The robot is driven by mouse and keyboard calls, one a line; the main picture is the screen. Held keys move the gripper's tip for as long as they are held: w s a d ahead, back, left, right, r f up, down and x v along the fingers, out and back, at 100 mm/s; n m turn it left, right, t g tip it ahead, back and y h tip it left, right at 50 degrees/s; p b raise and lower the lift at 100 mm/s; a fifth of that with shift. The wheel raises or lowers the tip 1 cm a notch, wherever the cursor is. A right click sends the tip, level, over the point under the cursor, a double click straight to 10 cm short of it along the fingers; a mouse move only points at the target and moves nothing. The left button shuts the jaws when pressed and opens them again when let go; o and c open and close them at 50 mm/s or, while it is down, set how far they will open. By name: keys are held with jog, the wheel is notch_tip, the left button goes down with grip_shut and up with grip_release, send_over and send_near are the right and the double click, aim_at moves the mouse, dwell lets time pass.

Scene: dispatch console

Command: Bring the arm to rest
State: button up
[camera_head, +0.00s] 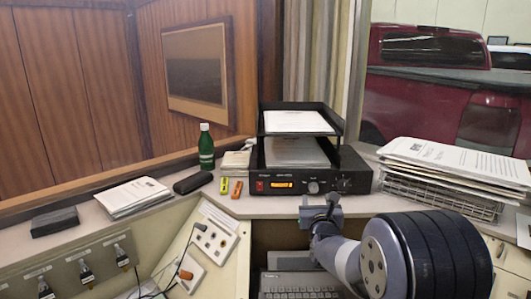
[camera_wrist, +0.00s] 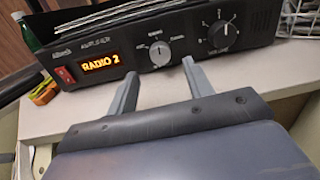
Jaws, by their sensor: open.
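My gripper (camera_head: 320,213) is open and empty in the head view, raised in front of the console's middle. Its two fingers also show in the wrist view (camera_wrist: 162,90), spread apart and pointing at the lower front of a black radio unit (camera_wrist: 158,48). No object shows between the fingers. The radio (camera_head: 313,181) sits on the desk, with a lit orange display reading RADIO 2, a red switch and two knobs. My arm comes in from the lower right of the head view and hides part of the desk front and keyboard.
A two-tier black tray (camera_head: 341,128) with papers stands on the radio. A wire basket (camera_head: 439,197) with stacked papers is at right. A green bottle (camera_head: 206,150), a black case (camera_head: 193,182) and papers (camera_head: 133,196) are at left. A keyboard (camera_head: 287,284) lies below the desk edge.

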aim_at(314, 189)
jog(key=w, duration=0.4)
jog(key=shift+w+d, duration=0.15)
jog(key=shift+w, duration=0.1)
jog(key=shift+w+f, duration=0.25)
jog(key=shift+w, duration=0.05)
jog(key=shift+s+m+b, duration=0.1)
jog(key=shift+m+b, duration=0.2)
jog(key=shift+b, duration=1.75)
jog(key=m+b, duration=0.1)
jog(key=b, duration=0.3)
jog(key=shift+r+m+b, duration=0.2)
jog(key=shift+m+b, duration=0.5)
jog(key=shift+b, duration=0.65)
jog(key=shift+r, duration=0.15)
